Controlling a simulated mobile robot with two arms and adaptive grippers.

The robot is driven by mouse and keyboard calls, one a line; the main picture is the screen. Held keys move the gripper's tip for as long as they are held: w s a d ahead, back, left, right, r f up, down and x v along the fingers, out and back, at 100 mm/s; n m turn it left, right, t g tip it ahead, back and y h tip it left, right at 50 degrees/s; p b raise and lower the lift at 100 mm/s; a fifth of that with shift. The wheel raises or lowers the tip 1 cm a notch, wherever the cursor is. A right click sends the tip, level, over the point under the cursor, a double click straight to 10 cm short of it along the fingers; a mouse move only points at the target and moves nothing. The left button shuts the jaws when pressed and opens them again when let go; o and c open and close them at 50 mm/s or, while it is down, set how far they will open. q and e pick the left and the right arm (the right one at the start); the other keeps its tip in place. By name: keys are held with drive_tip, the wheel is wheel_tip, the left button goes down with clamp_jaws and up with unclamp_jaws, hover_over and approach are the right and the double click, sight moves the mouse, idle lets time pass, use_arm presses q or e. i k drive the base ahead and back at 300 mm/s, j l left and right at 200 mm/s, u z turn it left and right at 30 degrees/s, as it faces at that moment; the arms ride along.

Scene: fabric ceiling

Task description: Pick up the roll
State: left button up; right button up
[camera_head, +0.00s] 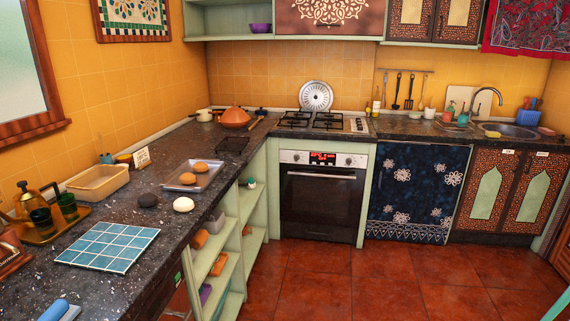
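Two round golden-brown rolls, one farther back (200,167) and one nearer (187,178), sit on a grey metal tray (212,179) on the left counter. In front of the tray, a pale cream round roll (183,204) lies directly on the counter. Just left of it is a dark, nearly black round one (148,200). I cannot tell which of these is the task's roll. Neither of my grippers shows in the head view.
The dark speckled counter (150,230) also holds a blue-tiled board (108,246), a beige rectangular container (98,182), a tray with a teapot and glasses (45,226), and a blue cylindrical item (54,310) at the near edge. The red tiled floor (370,285) is clear.

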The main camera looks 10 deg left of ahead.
sight(198, 166)
drive_tip(key=i+u, duration=0.1)
drive_tip(key=i, duration=0.6)
drive_tip(key=i+l, duration=0.15)
drive_tip(key=i, duration=0.55)
drive_tip(key=i+l+u, duration=0.15)
drive_tip(key=i, duration=0.6)
